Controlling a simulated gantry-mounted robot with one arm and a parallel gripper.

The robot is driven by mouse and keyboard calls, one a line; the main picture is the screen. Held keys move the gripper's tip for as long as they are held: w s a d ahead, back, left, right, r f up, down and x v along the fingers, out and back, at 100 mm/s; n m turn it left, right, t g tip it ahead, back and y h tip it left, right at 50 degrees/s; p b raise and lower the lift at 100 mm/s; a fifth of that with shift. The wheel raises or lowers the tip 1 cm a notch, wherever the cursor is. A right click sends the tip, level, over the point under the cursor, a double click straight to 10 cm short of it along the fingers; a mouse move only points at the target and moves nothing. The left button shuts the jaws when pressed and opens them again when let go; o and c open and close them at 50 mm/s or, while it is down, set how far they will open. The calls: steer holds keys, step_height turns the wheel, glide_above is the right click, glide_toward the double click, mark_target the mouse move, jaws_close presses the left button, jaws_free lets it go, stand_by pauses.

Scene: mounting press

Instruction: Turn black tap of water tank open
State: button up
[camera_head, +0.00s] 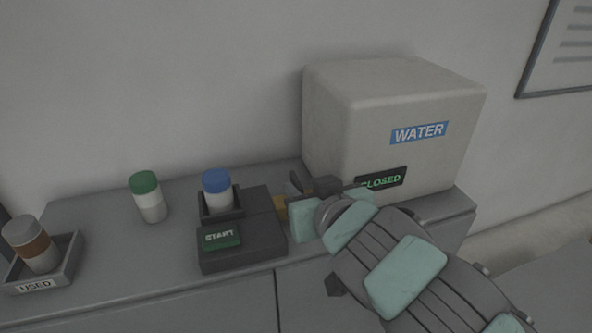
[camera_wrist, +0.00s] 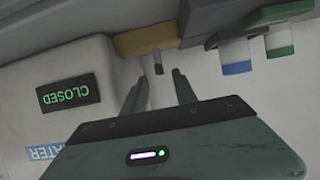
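The white water tank (camera_head: 400,105) stands on the counter at the right in the head view, with a blue WATER label and a dark display (camera_head: 382,181) reading CLOSED in green. In the wrist view, which is turned over, the same display (camera_wrist: 67,93) is at the left. My gripper (camera_wrist: 158,84) is open, its two dark fingers apart. A small dark tap part (camera_wrist: 157,65) shows beyond and between the fingers; I cannot tell if they touch it. In the head view my arm and dark shapes at the tank's front left hide most of the tap.
A dark press with a START button (camera_head: 221,237) stands just left of my gripper, holding a blue-capped jar (camera_head: 216,184). A green-capped jar (camera_head: 148,197) stands farther left. A mustard block (camera_wrist: 150,38) lies close to the fingers.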

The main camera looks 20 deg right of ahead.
mark_target(299, 184)
steer(key=shift+p+x, duration=0.9)
steer(key=shift+x, duration=2)
steer(key=shift+c, duration=0.3)
jaws_close()
